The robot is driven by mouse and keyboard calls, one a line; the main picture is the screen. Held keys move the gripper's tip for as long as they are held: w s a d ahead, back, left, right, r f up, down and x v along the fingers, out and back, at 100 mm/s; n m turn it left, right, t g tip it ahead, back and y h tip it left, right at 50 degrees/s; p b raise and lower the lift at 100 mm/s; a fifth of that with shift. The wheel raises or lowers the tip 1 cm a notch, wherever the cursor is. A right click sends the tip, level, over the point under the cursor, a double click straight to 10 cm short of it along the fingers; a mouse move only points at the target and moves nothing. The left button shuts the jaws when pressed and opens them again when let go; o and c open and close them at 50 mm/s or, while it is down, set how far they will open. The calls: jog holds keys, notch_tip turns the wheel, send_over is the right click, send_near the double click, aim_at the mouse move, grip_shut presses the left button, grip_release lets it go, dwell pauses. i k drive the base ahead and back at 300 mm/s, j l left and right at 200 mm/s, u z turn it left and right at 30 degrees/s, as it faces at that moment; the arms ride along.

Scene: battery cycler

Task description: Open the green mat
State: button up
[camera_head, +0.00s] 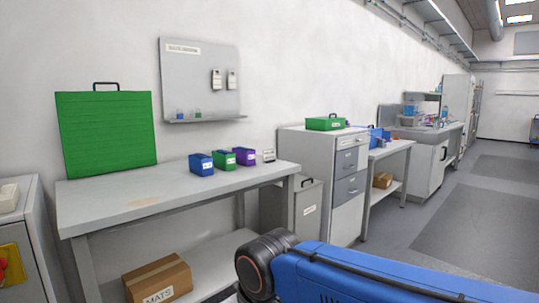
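A green mat (106,134) stands upright against the wall at the back left of a light grey workbench (120,200). It is a large flat panel with fine horizontal lines and a dark handle (106,86) on its top edge. My blue arm crosses the bottom right of the view, well apart from the mat. My gripper is not in view.
Blue (201,164), green (224,160) and purple (244,156) bins stand on the bench's right part. A grey board (200,70) hangs above. A cardboard box labelled MATS (157,281) sits on the lower shelf. The bench's front left top is clear.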

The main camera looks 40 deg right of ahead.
aim_at(103, 131)
jog(key=i+l+z, duration=0.15)
jog(key=l, duration=0.2)
jog(key=i+l+z, duration=0.2)
jog(key=l, duration=0.15)
jog(key=i+l+z, duration=0.15)
jog(key=l, duration=0.2)
jog(key=i, duration=0.05)
